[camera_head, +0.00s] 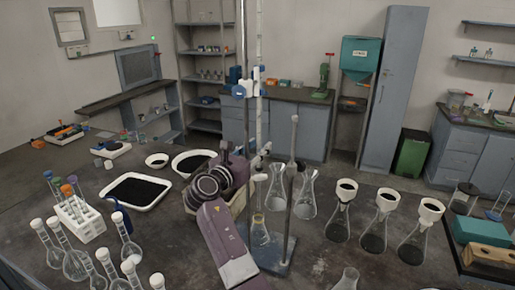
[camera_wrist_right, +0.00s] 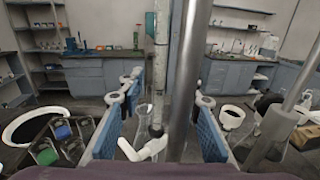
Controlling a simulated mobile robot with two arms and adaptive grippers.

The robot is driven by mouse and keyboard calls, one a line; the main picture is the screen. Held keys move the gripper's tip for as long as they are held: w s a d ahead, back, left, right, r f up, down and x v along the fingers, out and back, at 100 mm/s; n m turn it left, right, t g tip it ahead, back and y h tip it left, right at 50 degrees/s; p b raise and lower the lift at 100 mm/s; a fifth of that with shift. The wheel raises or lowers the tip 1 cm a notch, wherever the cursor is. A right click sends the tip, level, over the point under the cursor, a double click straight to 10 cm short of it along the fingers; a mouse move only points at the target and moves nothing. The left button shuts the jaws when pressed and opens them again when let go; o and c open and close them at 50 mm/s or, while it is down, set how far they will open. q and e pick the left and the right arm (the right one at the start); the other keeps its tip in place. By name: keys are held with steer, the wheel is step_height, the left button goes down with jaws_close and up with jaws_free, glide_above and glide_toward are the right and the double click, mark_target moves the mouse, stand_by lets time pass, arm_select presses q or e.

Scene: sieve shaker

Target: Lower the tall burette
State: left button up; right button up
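The tall burette (camera_head: 259,40) is a thin, pale upright tube beside a grey stand rod (camera_head: 243,45). A blue and white clamp (camera_head: 246,90) joins them in the head view. In the right wrist view the burette (camera_wrist_right: 161,30) stands left of the thick rod (camera_wrist_right: 188,70), with a white stopcock (camera_wrist_right: 150,148) low down. My right gripper (camera_head: 262,158) is at the burette's lower part, partly hidden by my arm. In the wrist view its blue-padded fingers (camera_wrist_right: 157,118) are wide apart, with burette and rod between them. My left gripper is not in view.
A flask with yellow liquid (camera_head: 260,232) stands below the burette, near the blue stand base (camera_head: 275,257). A shorter grey rod (camera_head: 292,180) rises close to its right. Flasks with black-filled funnels (camera_head: 386,218) stand right; stoppered flasks (camera_head: 75,260) and a black-filled tray (camera_head: 137,191) are left.

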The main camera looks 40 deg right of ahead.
steer(key=shift+a, duration=0.1)
steer(key=shift+a+r+p, duration=0.1)
steer(key=shift+a+p, duration=0.15)
steer(key=shift+p, duration=0.1)
steer(key=p+v, duration=0.2)
steer(key=v, duration=0.2)
steer(key=shift+r, duration=0.1)
steer(key=shift+s+a+p, duration=0.3)
steer(key=shift+a+p, duration=0.2)
steer(key=shift+a, duration=0.15)
step_height(320, 180, up, 7)
steer(key=p, duration=0.4)
glide_above(247, 155)
steer(key=a, duration=0.3)
steer(key=shift+w, duration=0.25)
